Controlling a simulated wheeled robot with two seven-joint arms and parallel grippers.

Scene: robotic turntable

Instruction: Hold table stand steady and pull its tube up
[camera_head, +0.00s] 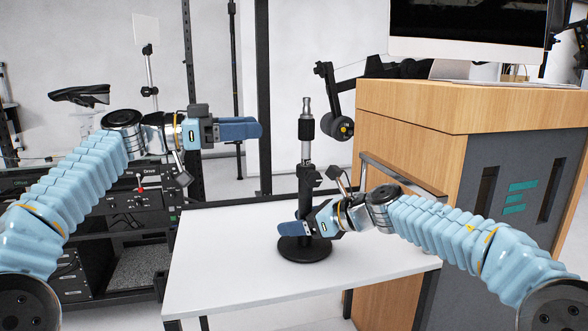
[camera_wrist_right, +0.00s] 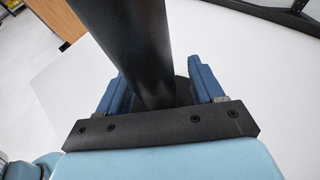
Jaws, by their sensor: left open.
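The table stand has a black upright post (camera_head: 305,200) on a round black base (camera_head: 304,249), standing upright on the white table. Its tube (camera_head: 306,125), silver with a black collar, rises from the top of the post. My left gripper (camera_head: 258,129) is open and empty, left of the tube at about collar height, apart from it. My right gripper (camera_head: 284,229) is low at the post, just above the base. In the right wrist view, its blue fingers (camera_wrist_right: 160,88) lie on both sides of the black post (camera_wrist_right: 145,45); whether they grip it is unclear.
The white table (camera_head: 230,275) is otherwise clear around the base. A wooden cabinet (camera_head: 400,110) with a monitor (camera_head: 465,50) stands at the right. A black jointed arm (camera_head: 333,105) is close behind the tube. An equipment rack (camera_head: 120,215) stands at the left.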

